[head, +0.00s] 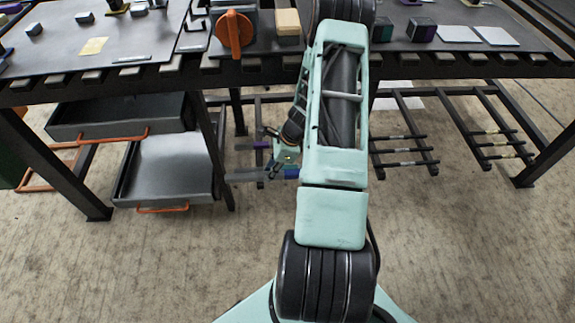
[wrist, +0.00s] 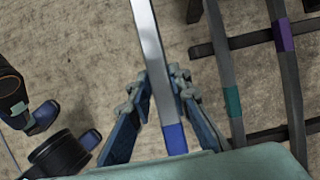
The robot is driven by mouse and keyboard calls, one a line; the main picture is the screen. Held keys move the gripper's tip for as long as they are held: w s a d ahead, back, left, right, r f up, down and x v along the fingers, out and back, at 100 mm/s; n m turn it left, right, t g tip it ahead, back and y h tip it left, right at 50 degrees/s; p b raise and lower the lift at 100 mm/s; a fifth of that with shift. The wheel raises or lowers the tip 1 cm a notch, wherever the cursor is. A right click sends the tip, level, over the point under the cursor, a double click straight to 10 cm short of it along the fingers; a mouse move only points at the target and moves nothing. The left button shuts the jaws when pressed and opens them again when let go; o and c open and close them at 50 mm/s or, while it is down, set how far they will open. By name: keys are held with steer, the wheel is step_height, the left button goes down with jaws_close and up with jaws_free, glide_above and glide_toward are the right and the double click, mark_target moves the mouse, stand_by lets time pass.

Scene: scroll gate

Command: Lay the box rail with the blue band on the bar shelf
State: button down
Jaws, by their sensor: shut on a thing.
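The box rail with the blue band is a long grey bar (wrist: 147,40); its blue band (wrist: 175,138) shows near my gripper's base. My gripper (wrist: 160,82) is shut on this rail, one finger on each side. In the head view my gripper (head: 283,153) is low under the table, left of my arm, and the blue band (head: 291,173) shows beside it. The bar shelf's dark bars (wrist: 238,42) lie right of the held rail in the wrist view. The held rail is not seen to touch them. Part of the shelf is hidden behind my arm in the head view.
A rail with a teal band (wrist: 232,101) and one with a purple band (wrist: 283,36) lie across the bars, close right of the held rail. Grey drawers (head: 165,165) with orange handles stand left. A table (head: 100,65) with several objects is overhead. Floor in front is clear.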

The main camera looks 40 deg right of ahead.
steer(key=w+d+f+b, duration=0.2)
steer(key=d+f+b, duration=0.3)
steer(key=d+f, duration=0.6)
steer(key=shift+w+f, duration=0.4)
steer(key=shift+f+b, duration=0.45)
steer(key=shift+b, duration=0.1)
steer(key=c, duration=1.8)
jaws_free()
steer(key=shift+r, duration=0.1)
